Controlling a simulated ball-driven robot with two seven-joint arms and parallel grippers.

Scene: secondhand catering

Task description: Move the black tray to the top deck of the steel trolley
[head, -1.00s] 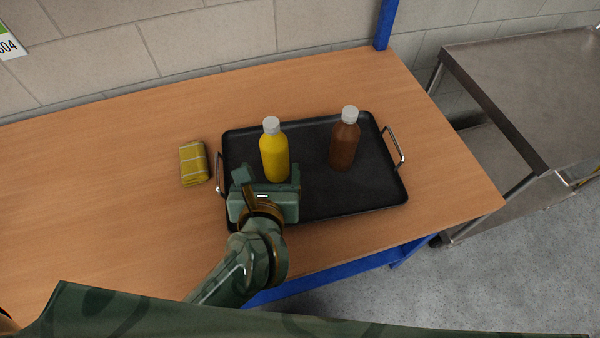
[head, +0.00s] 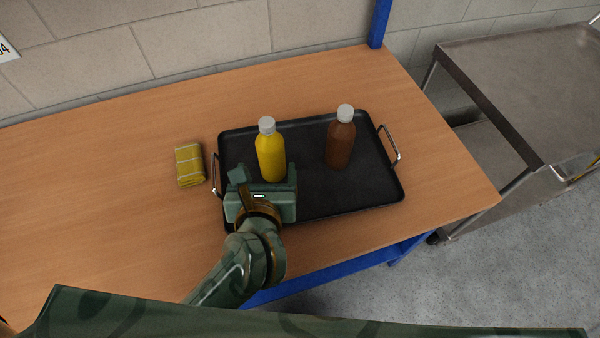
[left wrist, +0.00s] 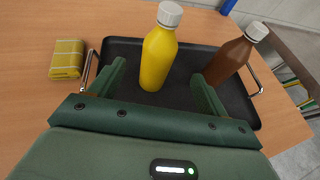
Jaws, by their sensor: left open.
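The black tray (head: 355,195) lies on the wooden table, with a metal handle at its left and right ends. A yellow bottle (head: 270,157) and a brown bottle (head: 340,143), both white-capped, stand upright on it. My left gripper (head: 264,178) is over the tray's near left part, close to the yellow bottle. In the left wrist view its fingers are spread apart, with the yellow bottle (left wrist: 158,55) beyond and between them; they do not grip it. The steel trolley's top deck (head: 530,85) is at the right and looks bare. My right gripper is out of view.
A folded yellow cloth (head: 189,164) lies on the wooden table (head: 90,190) left of the tray. A blue upright (head: 380,22) stands at the table's back edge. A gap with grey floor separates table and trolley.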

